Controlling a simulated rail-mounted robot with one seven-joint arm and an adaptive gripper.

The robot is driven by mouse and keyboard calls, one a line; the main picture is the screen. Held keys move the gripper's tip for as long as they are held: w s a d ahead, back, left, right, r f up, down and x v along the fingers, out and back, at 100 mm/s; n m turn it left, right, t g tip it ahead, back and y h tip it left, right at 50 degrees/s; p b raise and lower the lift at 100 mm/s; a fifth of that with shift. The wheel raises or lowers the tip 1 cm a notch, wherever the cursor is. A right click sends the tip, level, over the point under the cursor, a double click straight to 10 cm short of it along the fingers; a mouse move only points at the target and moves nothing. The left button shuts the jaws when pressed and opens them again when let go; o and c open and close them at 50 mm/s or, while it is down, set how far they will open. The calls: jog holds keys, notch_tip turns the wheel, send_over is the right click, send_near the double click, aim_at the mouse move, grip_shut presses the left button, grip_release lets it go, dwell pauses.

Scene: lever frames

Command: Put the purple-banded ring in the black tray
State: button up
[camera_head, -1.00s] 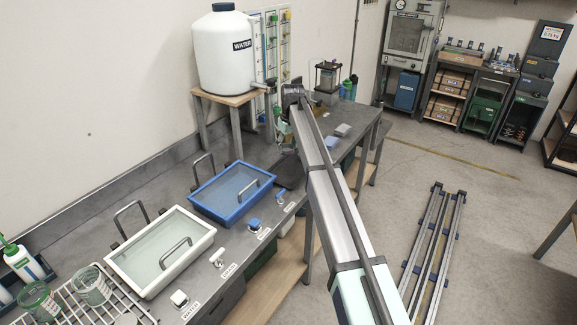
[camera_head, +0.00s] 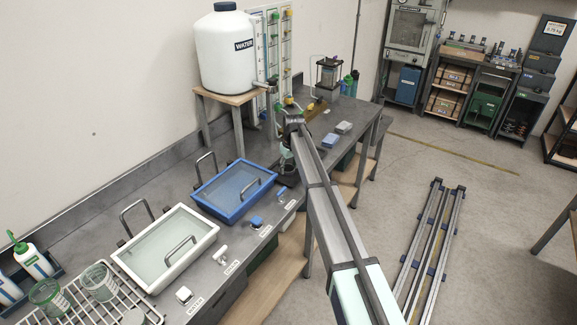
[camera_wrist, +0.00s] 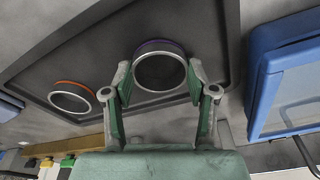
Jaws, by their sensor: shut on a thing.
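The purple-banded ring (camera_wrist: 160,71), a dark hoop with a pale inner edge, is between my gripper's fingers in the wrist view. My gripper (camera_wrist: 161,88) is shut on it, with a green-padded finger at each side. The black tray (camera_wrist: 221,25) lies behind the ring, whose outline falls within the tray. I cannot tell whether the ring touches the tray floor. In the head view, my arm mostly hides my gripper and the tray; the ring cannot be made out there.
An orange-banded ring (camera_wrist: 70,97) lies in the same tray. A blue lidded basin (camera_head: 233,190) and a white one (camera_head: 165,247) stand along the bench. A water tank (camera_head: 227,50) stands on a wooden stand behind.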

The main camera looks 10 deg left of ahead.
aim_at(291, 175)
jog(key=o, duration=1.2)
jog(key=shift+f, duration=0.15)
notch_tip(291, 175, up, 12)
jog(key=s+d+b, duration=0.1)
jog(key=b, duration=0.2)
jog(key=shift+s, duration=0.25)
